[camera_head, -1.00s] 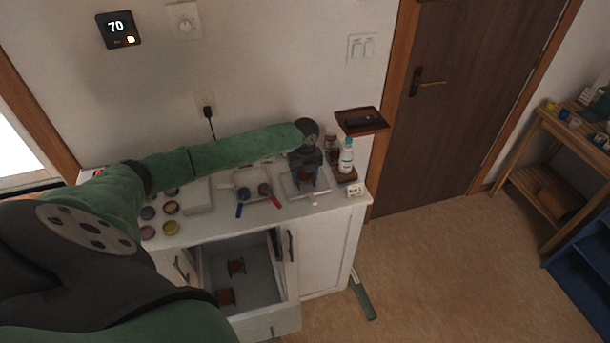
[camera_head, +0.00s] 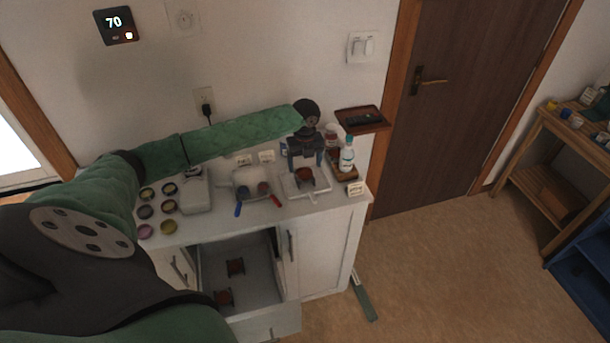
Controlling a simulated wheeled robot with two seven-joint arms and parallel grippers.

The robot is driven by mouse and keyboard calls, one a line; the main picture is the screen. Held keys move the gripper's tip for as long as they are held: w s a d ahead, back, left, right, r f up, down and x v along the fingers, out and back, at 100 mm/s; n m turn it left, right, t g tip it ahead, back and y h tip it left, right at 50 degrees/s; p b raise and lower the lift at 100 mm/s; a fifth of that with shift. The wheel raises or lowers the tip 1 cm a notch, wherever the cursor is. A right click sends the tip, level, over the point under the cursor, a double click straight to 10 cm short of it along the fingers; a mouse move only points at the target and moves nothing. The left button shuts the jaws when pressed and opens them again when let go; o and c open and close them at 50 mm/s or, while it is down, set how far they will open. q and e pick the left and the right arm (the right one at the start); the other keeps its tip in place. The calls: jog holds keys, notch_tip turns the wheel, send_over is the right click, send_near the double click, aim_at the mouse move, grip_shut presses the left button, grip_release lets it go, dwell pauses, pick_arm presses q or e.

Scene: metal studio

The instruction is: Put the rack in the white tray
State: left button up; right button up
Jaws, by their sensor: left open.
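A small reddish-brown rack (camera_head: 304,177) with dark ends sits on the white tray (camera_head: 320,188) at the right part of the white cabinet top. My left gripper (camera_head: 305,163) points down just above this rack. Its fingers are open and stand apart, one to each side over the rack, which appears released. Two similar reddish racks, one farther back (camera_head: 235,267) and one nearer (camera_head: 223,297), lie in the open drawer. My right gripper is not in view.
The open drawer (camera_head: 262,291) juts out from the cabinet front. A bottle (camera_head: 347,155) stands on a brown holder right of the tray. Left of it are blue- and red-handled tools (camera_head: 239,209), a pale box (camera_head: 195,192) and several round pots. A dark shelf (camera_head: 361,120) hangs behind.

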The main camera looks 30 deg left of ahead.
pick_arm(q)
notch_tip(320, 180, up, 7)
jog(key=b, duration=0.1)
jog(key=shift+f+b, duration=0.15)
jog(key=shift+b, duration=0.2)
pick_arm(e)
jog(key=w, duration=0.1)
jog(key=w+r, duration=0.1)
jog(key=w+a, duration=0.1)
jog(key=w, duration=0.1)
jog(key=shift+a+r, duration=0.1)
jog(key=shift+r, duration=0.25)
